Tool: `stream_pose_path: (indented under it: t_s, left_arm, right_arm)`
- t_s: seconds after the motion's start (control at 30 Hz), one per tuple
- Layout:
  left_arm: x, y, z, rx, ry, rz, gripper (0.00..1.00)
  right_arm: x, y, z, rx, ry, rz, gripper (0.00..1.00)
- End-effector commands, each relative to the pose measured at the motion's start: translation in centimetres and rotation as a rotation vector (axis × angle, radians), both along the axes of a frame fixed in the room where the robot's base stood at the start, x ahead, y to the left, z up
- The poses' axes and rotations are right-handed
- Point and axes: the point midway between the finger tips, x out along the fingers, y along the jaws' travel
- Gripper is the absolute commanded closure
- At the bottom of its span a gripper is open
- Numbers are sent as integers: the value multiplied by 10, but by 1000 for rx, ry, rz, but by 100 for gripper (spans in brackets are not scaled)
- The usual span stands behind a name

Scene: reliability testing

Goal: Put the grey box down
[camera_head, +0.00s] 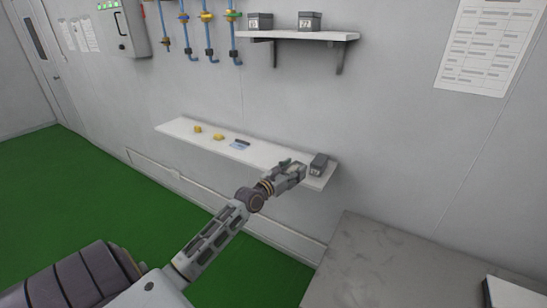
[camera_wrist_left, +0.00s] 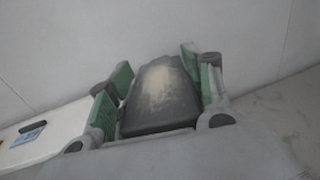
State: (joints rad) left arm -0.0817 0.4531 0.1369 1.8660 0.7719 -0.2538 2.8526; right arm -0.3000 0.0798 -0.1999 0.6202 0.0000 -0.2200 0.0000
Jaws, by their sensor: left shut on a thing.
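The grey box (camera_head: 319,164) is a small dark grey block at the right end of the low white shelf (camera_head: 262,152). My left gripper (camera_head: 300,170) reaches it from the left and front. In the left wrist view the grey box (camera_wrist_left: 163,95) sits between the green-padded fingers of my left gripper (camera_wrist_left: 160,92), which is shut on it. Its top has a pale worn patch. I cannot tell whether its underside touches the shelf. My right gripper is not in view.
Two yellow pieces (camera_head: 218,137), a dark item (camera_head: 242,142) and a blue card (camera_head: 239,147) lie on the low shelf. A higher shelf (camera_head: 330,36) holds two grey boxes (camera_head: 309,21). A grey table (camera_head: 390,265) stands at the lower right.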

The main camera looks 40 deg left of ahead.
Motion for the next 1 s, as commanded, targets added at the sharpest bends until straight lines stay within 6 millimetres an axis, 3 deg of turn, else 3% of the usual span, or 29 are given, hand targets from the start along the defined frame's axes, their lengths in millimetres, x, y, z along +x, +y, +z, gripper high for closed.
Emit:
stream_pose_path:
  t_s: [0.37,0.7,1.0]
  left_arm:
    - [-44,-45,-58,1,2,-82,87]
    - [-97,-89,-109,-2,1,-137,88]
    - [-142,-129,-140,-5,-3,-134,88]
  right_arm:
    - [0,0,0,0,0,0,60]
    - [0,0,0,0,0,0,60]
    - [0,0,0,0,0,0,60]
